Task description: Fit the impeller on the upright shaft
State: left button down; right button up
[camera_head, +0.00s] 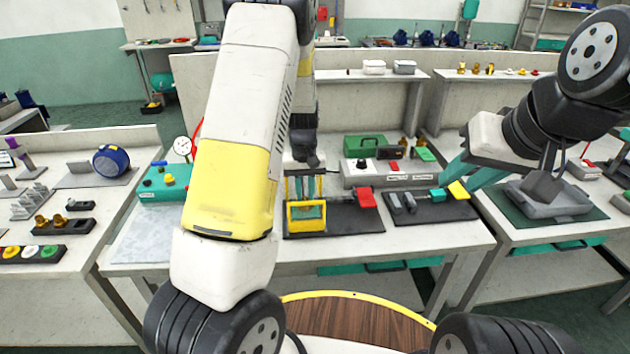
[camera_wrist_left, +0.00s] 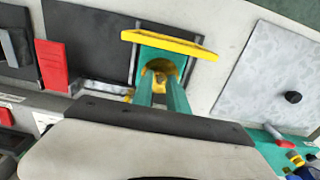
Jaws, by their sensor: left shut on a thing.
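My left gripper (camera_wrist_left: 160,85) is shut on a small brass-coloured piece (camera_wrist_left: 159,73), which looks like the impeller. The piece sits between the teal fingertips, at the round opening of a teal block in the left wrist view. That block belongs to a pump stand with a yellow bar (camera_wrist_left: 170,43); its yellow frame (camera_head: 307,226) shows in the head view on a dark mat. My own arm and fingers hide much there. I cannot make out the upright shaft, or whether the piece touches it.
A red block (camera_head: 366,197) stands right of the stand. A grey control box (camera_head: 390,173) and a green case (camera_head: 365,145) stand behind. A grey tray (camera_head: 555,207) lies on the right table.

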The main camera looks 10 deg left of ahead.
pick_arm(q)
jog(key=shift+f, duration=0.2)
jog(key=c, duration=1.2)
grip_release()
jog(key=shift+c, duration=0.2)
jog(key=shift+r, duration=3)
notch_tip(320, 180, up, 8)
jog(key=shift+f, duration=0.1)
